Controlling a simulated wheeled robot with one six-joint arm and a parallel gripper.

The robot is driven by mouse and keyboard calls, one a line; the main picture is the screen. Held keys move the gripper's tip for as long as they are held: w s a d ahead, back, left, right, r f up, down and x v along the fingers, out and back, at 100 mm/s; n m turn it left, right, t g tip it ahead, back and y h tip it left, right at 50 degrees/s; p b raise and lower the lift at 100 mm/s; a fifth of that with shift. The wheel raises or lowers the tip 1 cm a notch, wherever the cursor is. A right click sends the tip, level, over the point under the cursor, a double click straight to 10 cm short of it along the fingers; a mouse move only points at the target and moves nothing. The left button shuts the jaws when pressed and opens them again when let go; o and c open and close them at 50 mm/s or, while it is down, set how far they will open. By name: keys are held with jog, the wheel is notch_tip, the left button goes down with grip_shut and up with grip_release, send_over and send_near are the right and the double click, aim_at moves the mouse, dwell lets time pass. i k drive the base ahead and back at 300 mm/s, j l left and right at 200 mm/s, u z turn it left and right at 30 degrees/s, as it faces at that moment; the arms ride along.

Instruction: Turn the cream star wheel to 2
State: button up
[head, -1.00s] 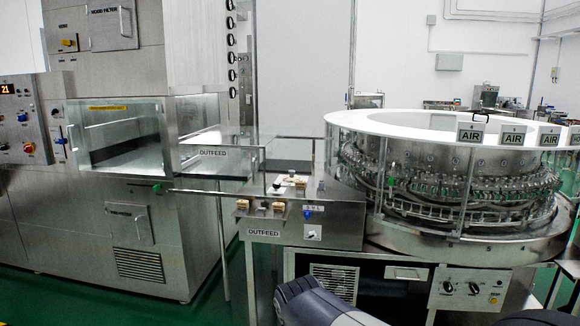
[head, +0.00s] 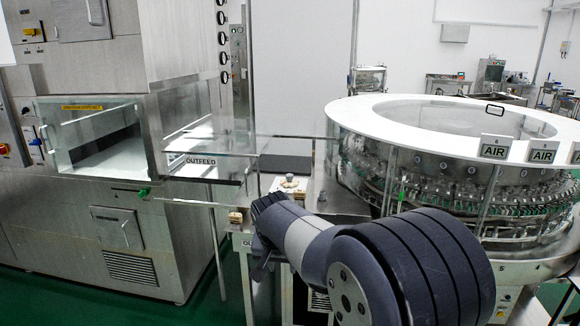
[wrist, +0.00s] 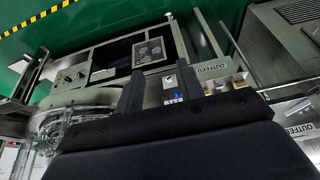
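A small pale cream, knob-like part (head: 290,181) stands on top of the outfeed unit in the head view; it may be the star wheel, but its points and any numbers are too small to read. My gripper (wrist: 160,68) shows in the wrist view with its two dark fingers apart and nothing held between them. Beyond the fingers are a white plate (wrist: 169,82) with a small knob and a blue button (wrist: 176,96) on the outfeed unit's front. In the head view my arm covers most of that front panel, and my fingers are not clear there.
Tan blocks (wrist: 210,87) sit beside the OUTFEED label in the wrist view. The round washer (head: 350,112) with its white rim stands right of the unit. A glass-walled outfeed tunnel (head: 205,150) stands left. Green floor is open in front.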

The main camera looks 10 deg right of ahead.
aim_at(289, 181)
jog(key=i+l, duration=0.15)
jog(key=i, duration=0.3)
jog(key=i+l, duration=0.2)
jog(key=i, duration=0.25)
jog(key=i+l, duration=0.15)
jog(key=i, duration=0.35)
jog(key=i+l, duration=0.2)
jog(key=i, duration=0.25)
jog(key=i+l, duration=0.2)
jog(key=i, duration=0.25)
